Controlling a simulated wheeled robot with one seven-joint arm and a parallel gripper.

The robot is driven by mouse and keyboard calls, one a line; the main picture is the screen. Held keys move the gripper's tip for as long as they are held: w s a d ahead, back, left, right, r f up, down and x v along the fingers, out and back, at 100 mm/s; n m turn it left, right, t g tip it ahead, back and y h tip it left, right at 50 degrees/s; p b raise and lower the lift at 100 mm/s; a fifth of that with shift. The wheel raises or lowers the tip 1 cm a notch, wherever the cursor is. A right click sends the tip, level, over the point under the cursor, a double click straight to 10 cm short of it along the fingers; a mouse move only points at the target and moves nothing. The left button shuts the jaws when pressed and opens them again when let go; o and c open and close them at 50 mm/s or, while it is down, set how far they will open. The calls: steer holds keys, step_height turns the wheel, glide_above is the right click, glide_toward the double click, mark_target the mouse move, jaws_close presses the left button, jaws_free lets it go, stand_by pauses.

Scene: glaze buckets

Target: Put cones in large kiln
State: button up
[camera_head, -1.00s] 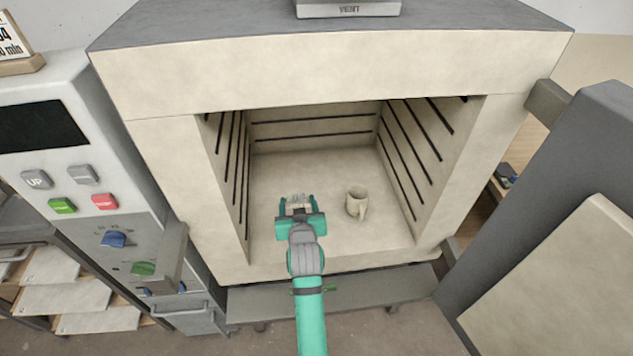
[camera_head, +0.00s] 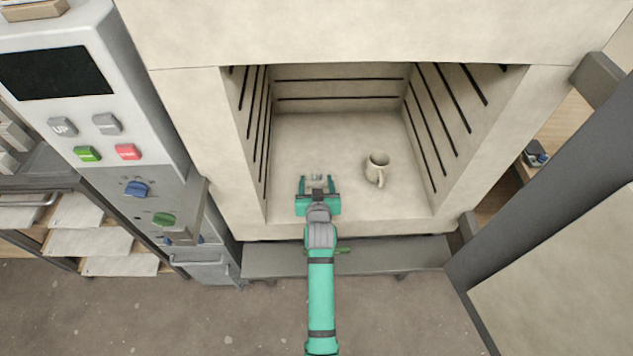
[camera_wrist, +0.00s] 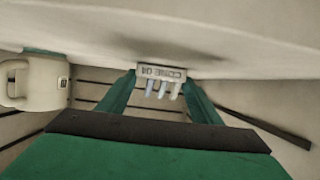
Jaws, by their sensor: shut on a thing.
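The large kiln (camera_head: 185,105) stands open in front of me, with a pale floor and dark grooves on its inner walls. My gripper (camera_head: 317,181) is just inside the front of the opening, left of a mug. It is shut on a small pale cone block (camera_head: 316,178). In the wrist view, my gripper (camera_wrist: 160,82) has a finger on each side of the block (camera_wrist: 161,71), which carries lettering like "CONE 04" and several small pale cones. The wrist view looks upside down, with the kiln floor along the top. I cannot tell whether the block touches the floor.
A beige mug (camera_head: 377,165) stands on the kiln floor to the right; it also shows in the wrist view (camera_wrist: 42,82). The kiln door (camera_head: 570,250) is swung open at right. A control panel (camera_head: 90,100) stands at left. The kiln floor behind my gripper is clear.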

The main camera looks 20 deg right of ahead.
steer(key=o, duration=1.1)
steer(key=shift+f, duration=0.1)
